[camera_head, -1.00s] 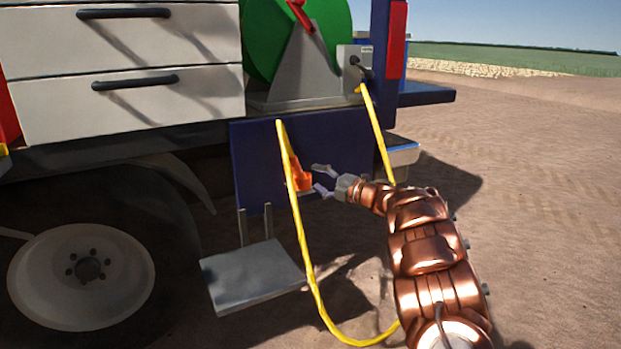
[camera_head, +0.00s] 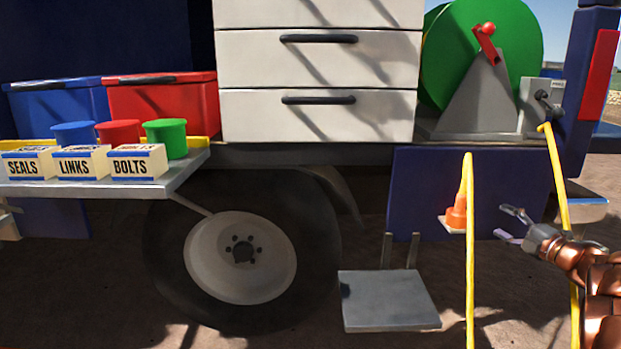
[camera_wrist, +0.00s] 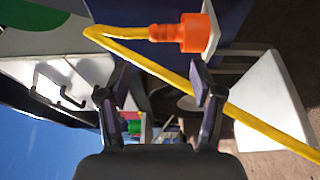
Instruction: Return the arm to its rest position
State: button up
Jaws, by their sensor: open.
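My gripper (camera_head: 513,226) is at the right of the head view, on my copper-coloured arm. Its two fingers are spread and nothing is between them. In the wrist view my gripper (camera_wrist: 158,108) also shows open, with the yellow hose (camera_wrist: 160,70) crossing beyond the fingertips. In the head view the yellow hose (camera_head: 470,240) hangs in a loop left of my gripper.
A grey step (camera_head: 388,300) juts out below the panel. A wheel (camera_head: 240,257) is left of it. A shelf (camera_head: 175,180) with labelled boxes (camera_head: 138,162) and coloured tubs is at the left. White drawers (camera_head: 318,60) and a green reel (camera_head: 455,60) are above. Open ground lies below.

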notch_tip(320, 180, up, 12)
jog(key=w+d+m+h+p, duration=0.2)
jog(key=w+m+h+p, duration=0.1)
jog(key=m+h+p, duration=0.25)
jog(key=s+a+r+m+g+h+p, duration=0.25)
jog(key=s+r+m+h+p, duration=0.2)
jog(key=r+p, duration=0.25)
jog(key=s+a+r+m+g+h+p, duration=0.2)
jog(key=s+r+m+g+h+p, duration=0.15)
jog(key=s+r+m+p, duration=0.3)
jog(key=s+a+r+m+g+y+p, duration=0.2)
jog(key=s+a+g+y+p, duration=0.2)
jog(key=s+a+p, duration=0.6)
jog(key=s+a+r+m+g+y+p, duration=0.2)
jog(key=s+a+g+p, duration=0.7)
jog(key=s+a, duration=1.7)
jog(key=shift+s+m+y+p, duration=0.55)
jog(key=shift+s+y+p, duration=0.5)
jog(key=shift+s+y, duration=0.15)
